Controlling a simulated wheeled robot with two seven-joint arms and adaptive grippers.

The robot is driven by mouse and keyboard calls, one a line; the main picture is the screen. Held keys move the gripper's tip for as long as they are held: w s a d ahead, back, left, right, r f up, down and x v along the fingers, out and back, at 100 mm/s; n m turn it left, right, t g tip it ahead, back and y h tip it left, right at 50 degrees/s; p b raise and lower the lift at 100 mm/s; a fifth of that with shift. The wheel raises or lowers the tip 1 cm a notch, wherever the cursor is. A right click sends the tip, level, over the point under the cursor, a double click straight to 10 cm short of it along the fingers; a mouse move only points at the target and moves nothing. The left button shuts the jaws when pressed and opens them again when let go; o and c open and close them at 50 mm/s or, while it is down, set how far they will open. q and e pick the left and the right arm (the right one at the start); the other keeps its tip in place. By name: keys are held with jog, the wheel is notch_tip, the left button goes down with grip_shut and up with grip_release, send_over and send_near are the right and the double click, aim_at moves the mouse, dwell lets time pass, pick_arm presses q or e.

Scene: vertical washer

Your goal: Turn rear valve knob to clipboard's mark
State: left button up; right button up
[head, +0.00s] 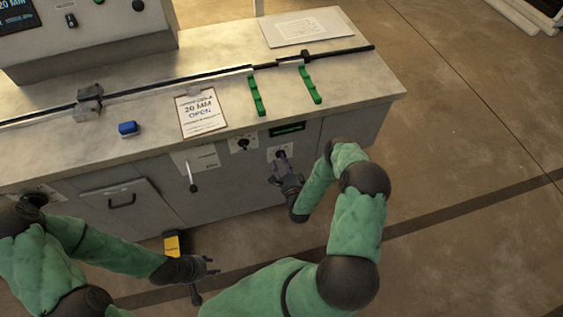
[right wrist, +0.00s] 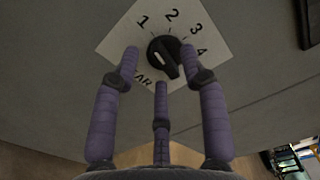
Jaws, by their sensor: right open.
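The rear valve knob (right wrist: 165,57) is black and sits on a white dial plate (right wrist: 124,45) marked 1, 2, 3 and 4, with lettering ending in "EAR" below. A pale line on the knob seems to point toward the lower part of the dial. My right gripper (head: 281,160) has its fingers spread around the knob in the right wrist view (right wrist: 165,68), open and not closed on it. The clipboard (head: 201,111) lies on the bench top; "20 MM OPEN" is readable, its smaller lines are not. My left gripper (head: 213,267) is open and empty, low in front of the bench.
A second knob (head: 243,145) is on the bench front, left of my right gripper. A lever (head: 192,178) sticks out further left. Floor to the right is clear.

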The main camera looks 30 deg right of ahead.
jog(key=shift+w+d, duration=0.1)
jog(key=shift+w, duration=0.4)
grip_shut()
